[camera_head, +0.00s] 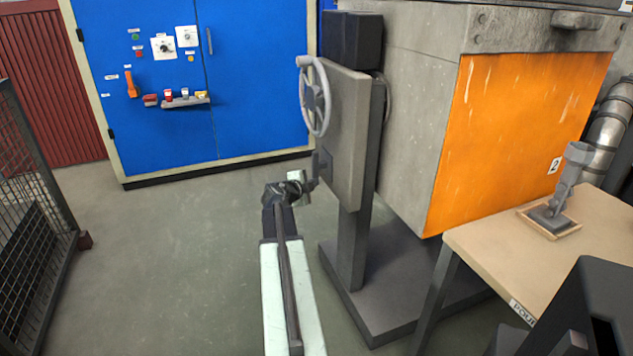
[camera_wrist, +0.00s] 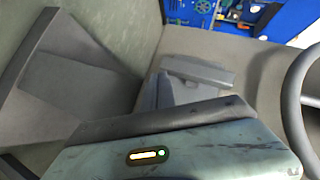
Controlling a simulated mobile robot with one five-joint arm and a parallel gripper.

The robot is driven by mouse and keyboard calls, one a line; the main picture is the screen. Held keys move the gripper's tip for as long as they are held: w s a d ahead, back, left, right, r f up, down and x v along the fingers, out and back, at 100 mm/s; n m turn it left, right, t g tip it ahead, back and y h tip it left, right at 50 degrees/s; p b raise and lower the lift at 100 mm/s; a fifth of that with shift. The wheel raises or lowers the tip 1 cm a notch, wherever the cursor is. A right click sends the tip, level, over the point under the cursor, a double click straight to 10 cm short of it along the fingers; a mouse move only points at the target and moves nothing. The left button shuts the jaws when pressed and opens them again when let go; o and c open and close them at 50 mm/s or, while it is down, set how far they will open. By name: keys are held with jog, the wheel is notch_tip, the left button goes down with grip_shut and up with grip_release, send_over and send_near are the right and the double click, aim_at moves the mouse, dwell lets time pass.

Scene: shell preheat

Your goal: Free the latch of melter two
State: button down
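Melter two (camera_head: 520,140) is a grey housing with an orange front panel marked 2. On its left a grey upright panel (camera_head: 345,135) carries a handwheel (camera_head: 315,97). A small dark grey lever fitting, which looks like the latch (camera_head: 321,163), sits low on that panel's left edge, below the wheel. My gripper (camera_head: 304,186) is at or right beside this fitting; contact is unclear. In the wrist view, a grey bar and block (camera_wrist: 197,71) show on the panel beyond my gripper, with the wheel rim (camera_wrist: 292,105) at right. My fingertips are largely hidden.
A beige table (camera_head: 490,240) with a grey tool in a small tray (camera_head: 553,227) stands at right. A blue control cabinet (camera_head: 260,90) is behind, and a mesh fence (camera_head: 40,210) at left. The floor (camera_head: 170,240) between is clear. The melter's base plate (camera_head: 400,295) juts out low.

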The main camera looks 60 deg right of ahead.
jog(key=shift+w, duration=0.25)
jog(key=shift+a, duration=0.15)
